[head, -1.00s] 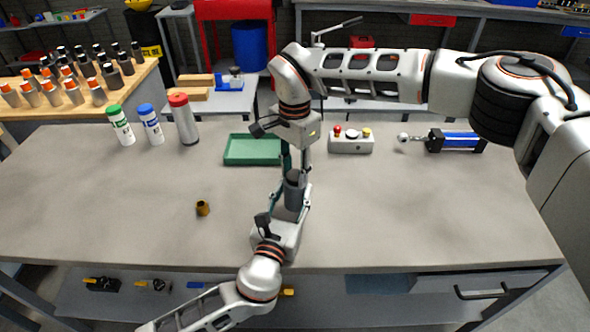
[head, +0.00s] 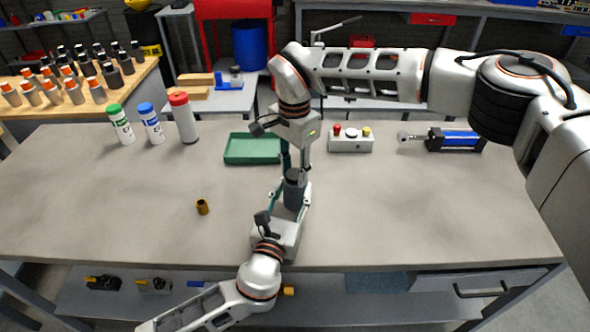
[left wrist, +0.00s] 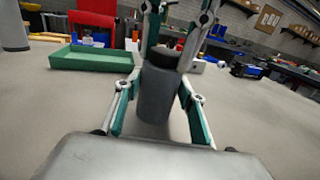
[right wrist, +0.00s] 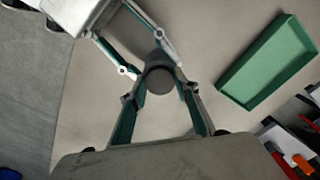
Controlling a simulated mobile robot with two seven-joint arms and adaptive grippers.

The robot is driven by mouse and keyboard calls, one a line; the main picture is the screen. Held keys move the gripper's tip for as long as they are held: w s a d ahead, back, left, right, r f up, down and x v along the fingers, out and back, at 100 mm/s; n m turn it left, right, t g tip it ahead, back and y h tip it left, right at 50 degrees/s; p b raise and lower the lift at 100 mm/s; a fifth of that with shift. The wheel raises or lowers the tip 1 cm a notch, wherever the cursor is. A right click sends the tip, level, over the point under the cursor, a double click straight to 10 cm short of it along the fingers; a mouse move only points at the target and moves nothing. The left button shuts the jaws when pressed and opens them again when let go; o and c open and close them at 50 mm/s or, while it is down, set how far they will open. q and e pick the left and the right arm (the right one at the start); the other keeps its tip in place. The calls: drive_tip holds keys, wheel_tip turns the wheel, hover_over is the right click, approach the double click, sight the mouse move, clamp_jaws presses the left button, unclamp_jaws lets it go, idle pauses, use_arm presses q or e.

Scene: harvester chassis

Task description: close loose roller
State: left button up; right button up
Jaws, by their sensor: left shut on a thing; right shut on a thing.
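The roller (head: 293,192), a dark grey upright cylinder with a darker top, stands near the middle of the bench. In the left wrist view its grey body (left wrist: 157,95) and black top (left wrist: 165,59) show clearly. My left gripper (head: 290,195) comes from the front and is shut on the roller's body. My right gripper (head: 296,171) points straight down and is shut on the roller's top. The right wrist view looks down on the round top (right wrist: 160,80) between the right fingers. Whether the top is fully seated cannot be told.
A green tray (head: 232,159) lies just behind the grippers. A button box (head: 350,145) and a blue cylinder part (head: 458,140) lie back right. Three capped bottles (head: 152,125) stand back left. A small brass piece (head: 202,207) is left of the roller. The bench's right front is clear.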

drive_tip(key=shift+d+f, duration=0.15)
drive_tip(key=shift+f, duration=0.35)
drive_tip(key=shift+r, duration=0.3)
drive_tip(key=shift+r, duration=0.55)
drive_tip(key=shift+f, duration=0.9)
idle(0.8)
drive_tip(key=o, duration=0.5)
idle(0.5)
